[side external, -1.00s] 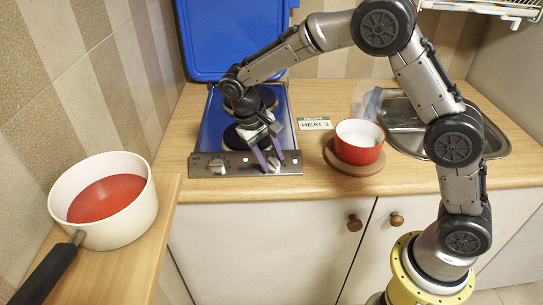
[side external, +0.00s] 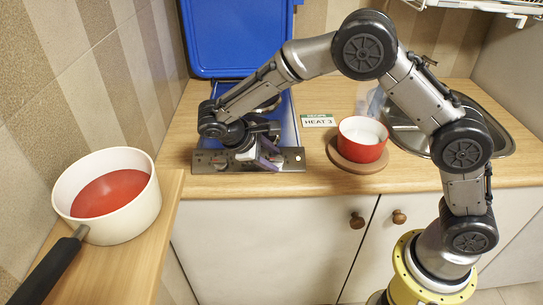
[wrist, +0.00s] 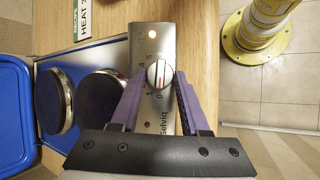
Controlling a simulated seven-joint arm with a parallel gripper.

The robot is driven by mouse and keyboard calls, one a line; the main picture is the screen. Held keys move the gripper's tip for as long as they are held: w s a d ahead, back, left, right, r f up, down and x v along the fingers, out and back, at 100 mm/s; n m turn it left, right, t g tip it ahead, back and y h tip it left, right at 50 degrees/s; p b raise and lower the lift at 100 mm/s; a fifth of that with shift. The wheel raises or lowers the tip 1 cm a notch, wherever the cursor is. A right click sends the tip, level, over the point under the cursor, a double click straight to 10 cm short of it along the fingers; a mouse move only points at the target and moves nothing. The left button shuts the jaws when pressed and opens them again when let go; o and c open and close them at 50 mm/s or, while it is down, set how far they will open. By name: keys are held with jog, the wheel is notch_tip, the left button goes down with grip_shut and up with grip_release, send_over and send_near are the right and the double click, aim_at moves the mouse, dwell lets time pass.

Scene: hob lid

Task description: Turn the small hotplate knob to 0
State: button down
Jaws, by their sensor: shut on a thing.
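The hob (side external: 297,128) is set in the worktop with its blue lid (side external: 238,35) raised. Its steel front panel (side external: 292,160) carries the knobs. In the wrist view, a white knob with a red line (wrist: 159,73) sits near the panel's HEAT-sign end, with printed numbers around it too small to read surely. The purple fingers of my gripper (wrist: 161,76) are on either side of this knob and shut on it. In the side view my gripper (side external: 267,158) is low at the panel's right part, where it hides the knob.
Two dark hotplates (wrist: 100,98) lie behind the panel. An orange lamp (wrist: 153,34) glows by the knob. A HEAT 3 sign (side external: 318,120), a red bowl (side external: 362,138) on a wooden board (side external: 350,167) and a sink stand right. A white pan (side external: 120,220) is at left.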

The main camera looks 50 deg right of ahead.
jog(key=shift+a+n, duration=0.1)
jog(key=shift+n, duration=0.5)
jog(key=shift+c, duration=2)
grip_release()
jog(key=s+v, duration=0.1)
jog(key=v, duration=1.2)
jog(key=shift+w+a+r, duration=0.15)
jog(key=shift+w+a, duration=0.2)
jog(key=shift+a, duration=0.05)
